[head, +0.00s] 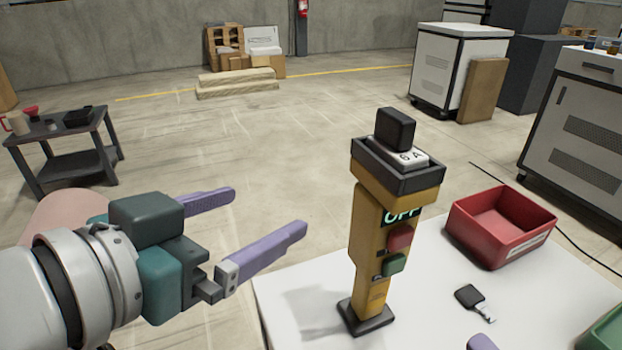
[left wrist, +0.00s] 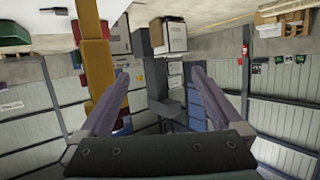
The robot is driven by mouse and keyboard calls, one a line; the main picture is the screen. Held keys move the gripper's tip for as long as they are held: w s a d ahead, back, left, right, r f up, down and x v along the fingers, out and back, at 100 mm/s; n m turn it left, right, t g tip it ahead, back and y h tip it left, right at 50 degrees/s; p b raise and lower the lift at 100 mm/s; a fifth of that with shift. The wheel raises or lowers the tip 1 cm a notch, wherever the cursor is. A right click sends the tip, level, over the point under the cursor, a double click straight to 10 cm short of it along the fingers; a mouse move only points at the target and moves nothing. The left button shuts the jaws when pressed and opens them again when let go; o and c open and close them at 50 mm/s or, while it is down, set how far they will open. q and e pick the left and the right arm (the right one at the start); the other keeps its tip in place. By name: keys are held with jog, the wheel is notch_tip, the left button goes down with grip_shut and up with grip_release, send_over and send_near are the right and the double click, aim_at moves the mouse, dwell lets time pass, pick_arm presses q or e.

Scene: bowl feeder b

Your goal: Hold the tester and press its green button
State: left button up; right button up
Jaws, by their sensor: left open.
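The tester (head: 368,245) is a tall yellow body standing upright on a dark foot on the white table. Its front shows green OFF lettering, a red button (head: 400,238) and, below it, the green button (head: 393,265). A dark block (head: 395,130) sits in its top beside a label reading "6 A". My left gripper (head: 267,212) is open and empty, left of the tester and apart from it, fingers pointing toward it. In the left wrist view the tester (left wrist: 98,70) stands beside the left finger, outside the jaws.
A red bin (head: 475,238) stands on the table (head: 420,320) right of the tester. A small dark key-like piece (head: 472,298) lies in front of it. A green bin (head: 604,335) shows at the lower right corner. The table's left part is clear.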

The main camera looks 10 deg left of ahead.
aim_at(369, 186)
pick_arm(q)
jog(key=w+d+r+m+g+h, duration=0.1)
jog(key=d+m+h, duration=0.1)
jog(key=d+h, duration=0.1)
jog(key=w+d+r+m+g+h, duration=0.1)
jog(key=d+m+h, duration=0.1)
jog(key=d, duration=0.3)
jog(key=w+d+r+m+h, duration=0.1)
jog(key=d+m+h, duration=0.1)
jog(key=d+h, duration=0.2)
jog(key=shift+w+d+r+m+g+h, duration=0.35)
jog(key=shift+w+d+m+g+h, duration=0.05)
jog(key=shift+h, duration=0.1)
grip_shut()
pick_arm(e)
grip_shut()
dwell(1.4)
dwell(1.1)
